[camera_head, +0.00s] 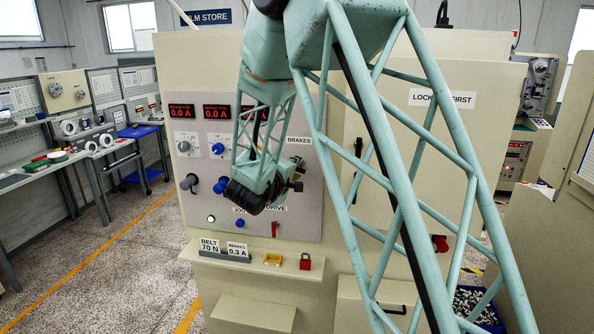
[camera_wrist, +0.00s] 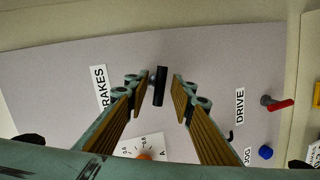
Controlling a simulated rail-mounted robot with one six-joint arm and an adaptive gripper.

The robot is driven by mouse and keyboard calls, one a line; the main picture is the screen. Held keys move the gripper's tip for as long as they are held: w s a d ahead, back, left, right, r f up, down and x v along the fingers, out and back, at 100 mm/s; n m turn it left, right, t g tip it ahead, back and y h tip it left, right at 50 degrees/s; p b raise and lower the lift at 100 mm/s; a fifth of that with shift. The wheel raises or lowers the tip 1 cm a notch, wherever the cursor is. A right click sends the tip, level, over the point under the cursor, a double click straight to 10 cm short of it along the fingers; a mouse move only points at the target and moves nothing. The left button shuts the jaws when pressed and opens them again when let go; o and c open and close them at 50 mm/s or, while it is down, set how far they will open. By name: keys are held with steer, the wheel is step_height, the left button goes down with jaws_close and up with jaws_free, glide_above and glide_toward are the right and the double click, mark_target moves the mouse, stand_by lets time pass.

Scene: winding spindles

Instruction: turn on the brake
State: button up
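The grey brake panel (camera_head: 318,215) has a BRAKES label (camera_head: 299,140) at its upper right; the label also shows in the wrist view (camera_wrist: 101,89). In the wrist view a short black switch handle (camera_wrist: 159,87) stands out from the panel beside this label. My gripper (camera_wrist: 162,80) is open, with one finger on each side of the handle and a visible gap to each. How deep the handle sits between the fingertips I cannot tell. In the head view my gripper (camera_head: 258,194) is close to the panel and hides part of it.
Red displays (camera_head: 181,112) read 0.0 A. A yellow block (camera_head: 273,260) and a red padlock (camera_head: 306,262) sit on the ledge below.

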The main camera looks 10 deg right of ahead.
steer(key=shift+w+d+f, duration=0.1)
steer(key=shift+w+d, duration=0.1)
steer(key=shift+w, duration=0.1)
steer(key=shift+c, duration=0.4)
jaws_close()
